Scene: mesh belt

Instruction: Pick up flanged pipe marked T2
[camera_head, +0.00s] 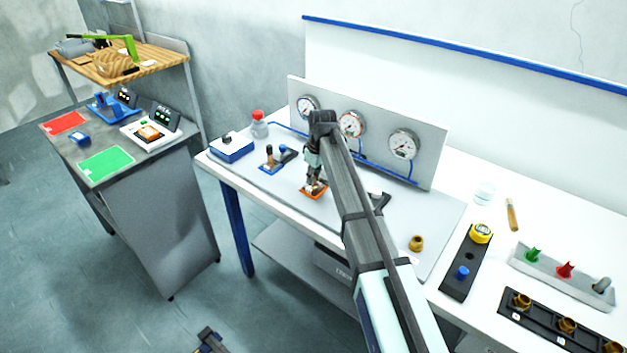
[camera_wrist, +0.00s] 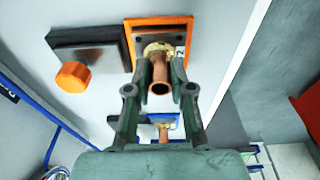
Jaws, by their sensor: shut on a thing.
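The flanged pipe (camera_wrist: 160,74) is a copper tube with a brass flange, seen nearly end-on in the wrist view. It stands at an orange-framed plate (camera_wrist: 133,36) with a dark middle; whether the flange touches the plate I cannot tell. A white label beside the flange shows a "2", the rest hidden by a finger. My gripper (camera_wrist: 167,90) is shut on the pipe, one finger on each side. In the head view my gripper (camera_head: 314,182) is over the orange plate (camera_head: 322,193) on the bench, and hides most of the pipe.
A second copper pipe (camera_head: 269,151) stands on a blue plate left of my gripper. A black block with an orange knob (camera_wrist: 73,77) is close beside the orange plate. A gauge panel (camera_head: 325,112) stands behind. A brass fitting (camera_head: 416,243) lies to the right.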

